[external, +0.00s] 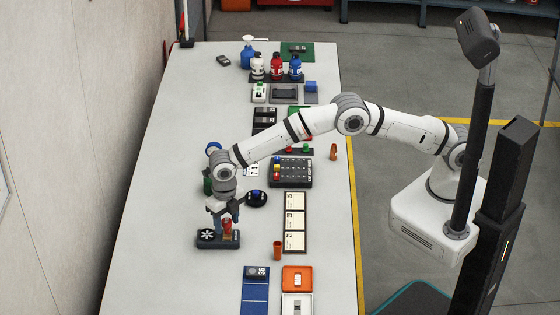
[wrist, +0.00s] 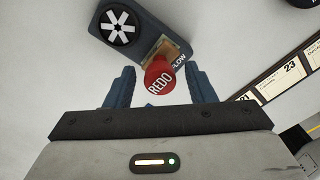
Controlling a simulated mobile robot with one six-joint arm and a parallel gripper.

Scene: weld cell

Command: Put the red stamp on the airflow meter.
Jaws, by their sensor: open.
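The airflow meter (external: 218,243) is a dark grey block with a white fan symbol, lying near the front left of the table; it also shows at the top of the wrist view (wrist: 143,28). The red stamp (external: 227,229), marked REDO on its knob (wrist: 158,80), stands on the meter's right part, beside the fan symbol. Its wooden base appears to rest on the meter and partly covers the label ending in "FLOW". My gripper (wrist: 160,82) is open, with one finger on each side of the red knob and visible gaps between. The base's underside is hidden.
A blue mat (external: 255,291), an orange tray (external: 297,268) and an orange-brown cup (external: 277,250) are to the right and front. A card rack (external: 295,222) and a black round holder (external: 256,198) lie right of my gripper. The table's left side is clear.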

